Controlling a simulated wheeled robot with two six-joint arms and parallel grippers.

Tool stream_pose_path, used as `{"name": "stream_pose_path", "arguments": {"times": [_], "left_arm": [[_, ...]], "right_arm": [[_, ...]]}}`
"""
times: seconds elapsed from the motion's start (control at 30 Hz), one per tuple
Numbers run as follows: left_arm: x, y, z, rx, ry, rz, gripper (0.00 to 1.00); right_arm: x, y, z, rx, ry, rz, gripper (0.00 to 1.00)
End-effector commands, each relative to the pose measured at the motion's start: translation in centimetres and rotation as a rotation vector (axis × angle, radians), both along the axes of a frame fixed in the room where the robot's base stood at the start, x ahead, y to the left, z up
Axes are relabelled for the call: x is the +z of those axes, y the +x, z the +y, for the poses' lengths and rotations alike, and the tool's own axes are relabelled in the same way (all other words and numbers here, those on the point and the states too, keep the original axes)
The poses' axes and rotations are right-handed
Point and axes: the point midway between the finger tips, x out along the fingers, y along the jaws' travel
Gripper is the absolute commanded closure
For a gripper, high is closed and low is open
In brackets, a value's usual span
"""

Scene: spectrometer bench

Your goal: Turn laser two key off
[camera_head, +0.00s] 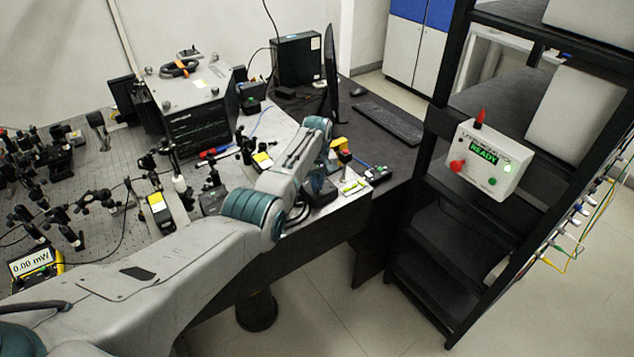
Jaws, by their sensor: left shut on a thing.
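My left arm reaches from the lower left across the bench, its wrist (316,128) bent down over the bench's front right corner. My left gripper (322,188) is small, dark and partly covered by my own arm. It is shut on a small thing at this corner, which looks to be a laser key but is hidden. Small dark units with bright labels (354,186) and a key-switch-like unit (380,173) sit just right of the gripper. I cannot read which is laser two. My right gripper is not in view.
A white control box (484,161) reading READY sits on the black rack at right. A power meter (33,263) reads 0.00 mW. A monitor (330,80) and keyboard (388,122) stand behind.

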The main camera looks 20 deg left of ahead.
Motion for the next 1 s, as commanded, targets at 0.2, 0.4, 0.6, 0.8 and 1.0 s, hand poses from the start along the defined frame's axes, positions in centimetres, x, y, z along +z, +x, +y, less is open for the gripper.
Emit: {"name": "stream_pose_path", "arguments": {"times": [0.2, 0.4, 0.6, 0.8, 1.0], "left_arm": [[0.27, 0.16, 0.04, 0.15, 0.0, -0.005, 1.0], [0.27, 0.18, 0.04, 0.24, 0.0, -0.006, 1.0], [0.28, 0.19, 0.04, 0.284, 0.0, -0.006, 1.0], [0.29, 0.21, 0.04, 0.294, 0.001, -0.007, 1.0], [0.3, 0.22, 0.05, 0.294, 0.001, -0.007, 1.0]], "right_arm": [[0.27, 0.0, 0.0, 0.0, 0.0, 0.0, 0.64], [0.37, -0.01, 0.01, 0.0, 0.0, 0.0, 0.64], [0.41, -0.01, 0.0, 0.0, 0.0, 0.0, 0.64], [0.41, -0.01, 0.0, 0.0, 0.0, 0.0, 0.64], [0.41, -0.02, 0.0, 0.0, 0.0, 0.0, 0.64]]}}
